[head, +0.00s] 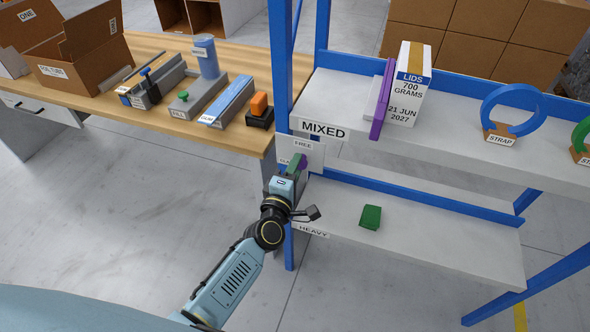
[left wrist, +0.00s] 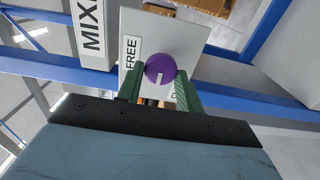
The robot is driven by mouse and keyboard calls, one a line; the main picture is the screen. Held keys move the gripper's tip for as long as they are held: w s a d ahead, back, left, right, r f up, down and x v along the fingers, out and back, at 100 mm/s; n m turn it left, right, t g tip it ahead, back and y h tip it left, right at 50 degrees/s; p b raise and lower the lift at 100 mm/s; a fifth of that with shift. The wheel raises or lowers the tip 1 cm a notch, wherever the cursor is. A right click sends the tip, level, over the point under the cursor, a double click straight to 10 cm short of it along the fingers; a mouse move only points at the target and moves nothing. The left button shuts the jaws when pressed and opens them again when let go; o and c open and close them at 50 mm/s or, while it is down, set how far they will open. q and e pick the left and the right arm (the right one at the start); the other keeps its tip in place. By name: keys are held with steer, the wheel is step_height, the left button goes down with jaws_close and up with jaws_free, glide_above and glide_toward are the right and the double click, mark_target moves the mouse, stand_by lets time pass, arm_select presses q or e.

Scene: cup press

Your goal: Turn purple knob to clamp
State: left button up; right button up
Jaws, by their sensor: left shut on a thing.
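The purple knob (left wrist: 160,70) sits on a white plate (left wrist: 185,30) fixed near the shelf post. A white mark on the knob points downward in the left wrist view. In the head view the plate (head: 287,142) shows a FREE label and the knob (head: 304,163) is partly hidden. My left gripper (left wrist: 160,85) has green fingers, one on each side of the knob, and is shut on it. It also shows in the head view (head: 297,165). The second label on the plate is mostly covered. My right gripper is not in view.
The blue shelf post (head: 281,60) stands beside my left gripper. A green block (head: 370,217) lies on the lower shelf (head: 440,240). A wooden bench (head: 150,118) with several parts is left.

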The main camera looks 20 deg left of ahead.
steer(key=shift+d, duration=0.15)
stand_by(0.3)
arm_select(q)
steer(key=o, duration=0.8)
steer(key=shift+o, duration=0.8)
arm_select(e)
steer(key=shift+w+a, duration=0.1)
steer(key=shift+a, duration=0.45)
arm_select(q)
steer(key=s, duration=1.3)
steer(key=shift+s+a+p, duration=0.2)
steer(key=shift+s+p, duration=0.05)
steer(key=shift+p, duration=0.2)
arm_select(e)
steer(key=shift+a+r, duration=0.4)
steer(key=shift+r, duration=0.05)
